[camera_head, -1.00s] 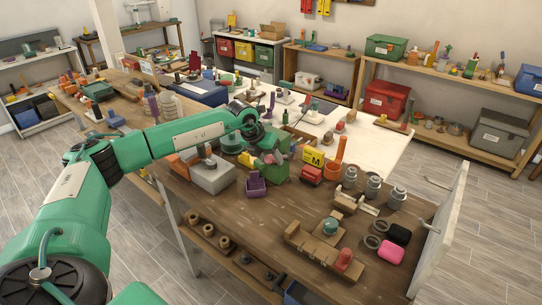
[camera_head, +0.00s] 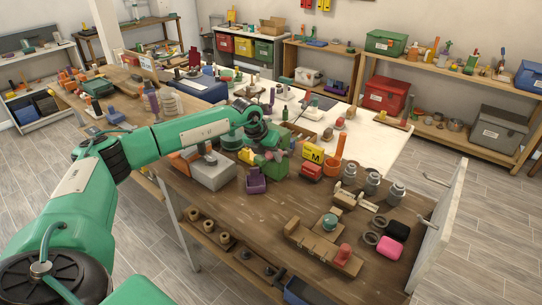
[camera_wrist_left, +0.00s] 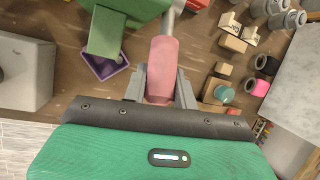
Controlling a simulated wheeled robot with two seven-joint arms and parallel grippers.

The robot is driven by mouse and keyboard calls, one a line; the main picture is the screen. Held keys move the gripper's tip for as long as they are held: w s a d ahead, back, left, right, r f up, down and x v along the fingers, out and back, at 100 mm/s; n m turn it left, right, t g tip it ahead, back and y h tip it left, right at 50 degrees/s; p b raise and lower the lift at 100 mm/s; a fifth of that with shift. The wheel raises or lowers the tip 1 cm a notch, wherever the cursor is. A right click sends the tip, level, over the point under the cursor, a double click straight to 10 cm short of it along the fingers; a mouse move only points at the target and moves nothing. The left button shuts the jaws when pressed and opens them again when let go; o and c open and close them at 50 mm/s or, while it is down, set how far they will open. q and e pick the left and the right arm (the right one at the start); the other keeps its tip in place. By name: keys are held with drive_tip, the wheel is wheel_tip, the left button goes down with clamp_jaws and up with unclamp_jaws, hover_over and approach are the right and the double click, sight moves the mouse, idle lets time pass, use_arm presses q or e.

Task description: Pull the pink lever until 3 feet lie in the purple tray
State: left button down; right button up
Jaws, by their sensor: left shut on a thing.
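The pink lever (camera_wrist_left: 163,68) is a thick rounded handle on a grey rod in the left wrist view. My left gripper (camera_wrist_left: 159,86) is shut on it, one grey finger on each side. The green dispenser (camera_head: 272,168) stands on the brown workbench, partly hidden by my left arm in the head view. The purple tray (camera_head: 256,182) sits at its front; in the left wrist view the tray (camera_wrist_left: 98,69) lies below the green chute (camera_wrist_left: 105,32), which covers part of it. I cannot make out any feet in the tray. My right gripper is not in view.
A grey box (camera_head: 212,172) stands left of the tray. A red block (camera_head: 310,170), a yellow M sign (camera_head: 312,153) and an orange holder (camera_head: 335,160) stand to the right. Wooden fixtures (camera_head: 322,245) lie nearer the front. The bench between tray and fixtures is clear.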

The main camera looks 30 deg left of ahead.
use_arm(q)
drive_tip(key=shift+w+r+g+p, duration=0.45)
drive_tip(key=shift+r+g, duration=0.25)
drive_tip(key=shift+r, duration=0.05)
drive_tip(key=shift+w+d+r+g+p, duration=0.1)
drive_tip(key=shift+w+r+g+p, duration=0.65)
drive_tip(key=shift+g, duration=0.45)
drive_tip(key=shift+w+r+g, duration=0.2)
drive_tip(key=shift+r+g, duration=0.05)
drive_tip(key=shift+g, duration=0.15)
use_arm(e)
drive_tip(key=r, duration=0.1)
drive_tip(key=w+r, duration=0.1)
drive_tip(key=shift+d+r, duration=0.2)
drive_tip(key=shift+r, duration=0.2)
use_arm(q)
drive_tip(key=c, duration=1.1)
unclamp_jaws()
